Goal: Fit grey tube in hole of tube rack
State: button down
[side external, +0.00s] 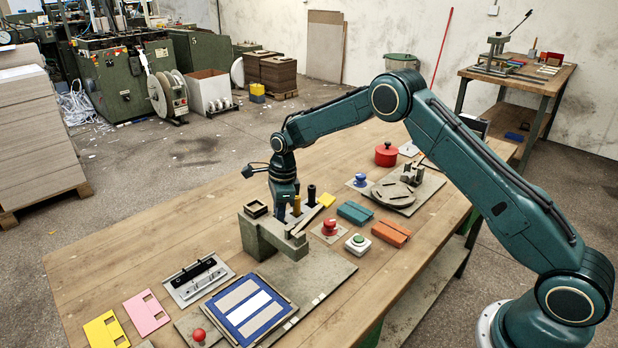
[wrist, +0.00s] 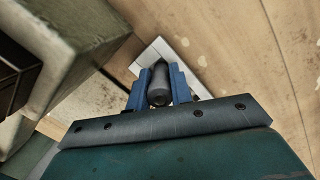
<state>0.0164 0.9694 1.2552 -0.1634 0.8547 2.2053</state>
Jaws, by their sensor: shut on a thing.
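My gripper (side external: 285,207) points down at the back of the grey feeder block in the side view. In the wrist view its two blue fingers (wrist: 159,92) are shut on a dark grey tube (wrist: 159,82), one finger on each side. The tube's rounded near end faces the camera; its far end is hidden. A pale, white-edged plate (wrist: 186,48) shows beyond the tube; I cannot tell whether it is the tube rack or whether the tube touches it. In the side view a black cylinder (side external: 311,194) and a brass-coloured one (side external: 297,206) stand upright just right of my gripper.
The grey feeder block (side external: 262,238) stands close in front of my gripper and fills the wrist view's left (wrist: 75,40). A red knob (side external: 329,226), a green button (side external: 358,241), and blue (side external: 355,213) and orange (side external: 390,234) blocks lie to the right.

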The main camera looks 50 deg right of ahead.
jog(key=c, duration=1.2)
grip_release()
jog(key=shift+o, duration=0.2)
jog(key=shift+r, duration=0.1)
notch_tip(320, 180, up, 14)
jog(key=d, duration=0.1)
jog(key=shift+s+d+f, duration=0.25)
jog(key=shift+s, duration=0.15)
